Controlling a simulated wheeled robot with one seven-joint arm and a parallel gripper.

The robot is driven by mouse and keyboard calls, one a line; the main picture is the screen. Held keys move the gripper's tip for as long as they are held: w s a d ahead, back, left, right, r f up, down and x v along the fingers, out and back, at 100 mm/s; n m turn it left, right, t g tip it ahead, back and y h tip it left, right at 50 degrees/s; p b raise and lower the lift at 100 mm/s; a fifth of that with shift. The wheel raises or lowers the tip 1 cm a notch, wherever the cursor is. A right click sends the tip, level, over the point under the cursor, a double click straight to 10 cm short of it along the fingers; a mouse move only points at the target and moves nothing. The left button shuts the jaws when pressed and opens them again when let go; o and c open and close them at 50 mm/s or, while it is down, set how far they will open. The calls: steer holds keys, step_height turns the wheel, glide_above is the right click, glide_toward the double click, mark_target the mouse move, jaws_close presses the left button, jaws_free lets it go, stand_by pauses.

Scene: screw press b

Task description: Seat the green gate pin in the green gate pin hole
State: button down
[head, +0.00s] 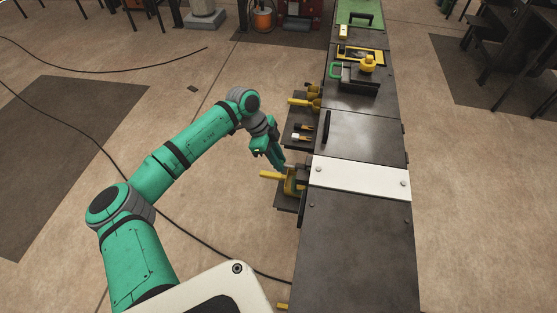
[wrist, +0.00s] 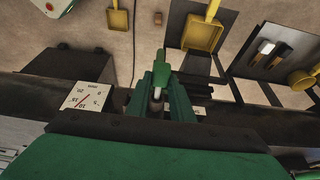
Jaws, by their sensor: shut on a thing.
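My gripper (wrist: 163,100) reaches up from the bottom of the wrist view, its two green fingers shut on the green gate pin (wrist: 173,79). The pin has a green grip and a short pale metal part that shows between the fingers. In the head view my gripper (head: 279,163) is low at the left side of the long bench, just above a yellow-handled tool; the pin is too small to make out there. I cannot make out the green gate pin hole in either view.
A white dial plate (wrist: 88,97) is left of the fingers. The dark bench top (head: 358,245) has a white strip (head: 362,179). A cable crosses the floor.

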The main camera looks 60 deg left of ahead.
steer(key=shift+w+d, duration=0.35)
steer(key=shift+w+d, duration=0.15)
steer(key=shift+w, duration=0.05)
steer(key=c, duration=1.5)
jaws_free()
steer(key=v, duration=1.1)
steer(key=shift+f, duration=0.1)
